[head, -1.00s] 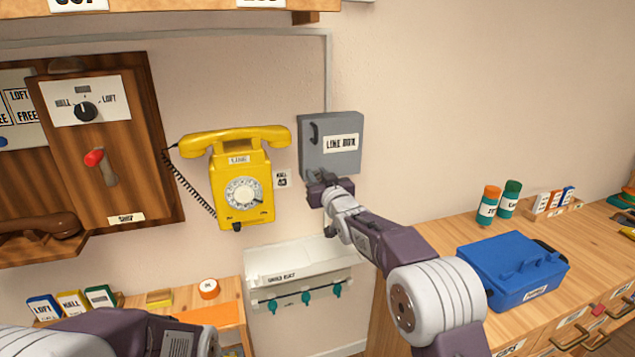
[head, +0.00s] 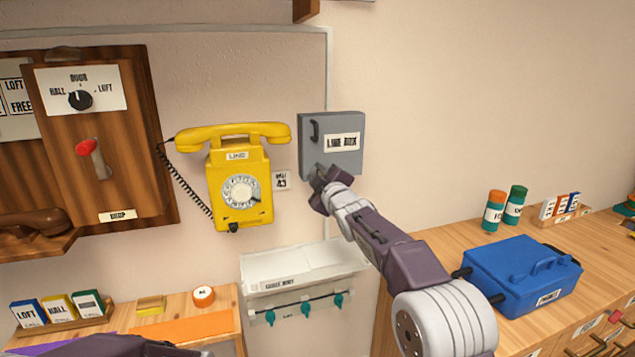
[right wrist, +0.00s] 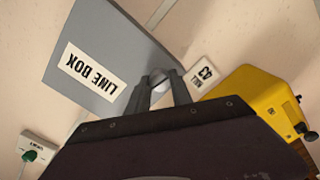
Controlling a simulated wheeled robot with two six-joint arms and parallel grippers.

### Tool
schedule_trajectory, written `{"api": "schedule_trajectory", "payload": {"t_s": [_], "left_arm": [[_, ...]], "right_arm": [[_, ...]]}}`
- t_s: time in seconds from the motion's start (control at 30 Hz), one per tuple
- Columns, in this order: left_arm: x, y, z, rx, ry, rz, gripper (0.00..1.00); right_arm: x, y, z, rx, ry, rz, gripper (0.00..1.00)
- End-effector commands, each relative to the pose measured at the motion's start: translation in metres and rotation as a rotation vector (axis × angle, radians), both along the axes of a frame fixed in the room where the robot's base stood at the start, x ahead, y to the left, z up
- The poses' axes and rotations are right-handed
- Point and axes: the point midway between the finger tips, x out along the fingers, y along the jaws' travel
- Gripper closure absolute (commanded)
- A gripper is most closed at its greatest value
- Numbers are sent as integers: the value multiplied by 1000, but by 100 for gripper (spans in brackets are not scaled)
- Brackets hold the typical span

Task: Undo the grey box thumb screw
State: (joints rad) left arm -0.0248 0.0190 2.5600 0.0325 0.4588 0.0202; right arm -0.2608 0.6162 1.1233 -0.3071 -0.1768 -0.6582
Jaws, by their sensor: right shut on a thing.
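The grey box (head: 331,136), labelled LINE BOX, hangs on the wall right of the yellow phone, its door shut, with a dark handle (head: 315,131) at its upper left. My right gripper (head: 321,178) is at the box's lower left edge and hides the screw in the head view. In the right wrist view the fingers (right wrist: 162,92) are closed around a small pale round piece, the thumb screw (right wrist: 160,82), beside the box's edge (right wrist: 100,65). Only a purple part of my left arm shows at the bottom left; its gripper is out of view.
The yellow phone (head: 240,180) hangs just left of my right gripper, with a small wall card (head: 282,181) between. A white rack (head: 300,268) with teal hooks is below. A blue case (head: 522,272) stands on the right bench.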

Motion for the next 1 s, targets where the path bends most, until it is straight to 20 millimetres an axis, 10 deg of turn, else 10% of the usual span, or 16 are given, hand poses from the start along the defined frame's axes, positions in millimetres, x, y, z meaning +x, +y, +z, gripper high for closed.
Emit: {"api": "schedule_trajectory", "payload": {"t_s": [1.0], "left_arm": [[0,0,-18,0,0,0,64]], "right_arm": [[0,0,1,-344,-113,0,100]]}}
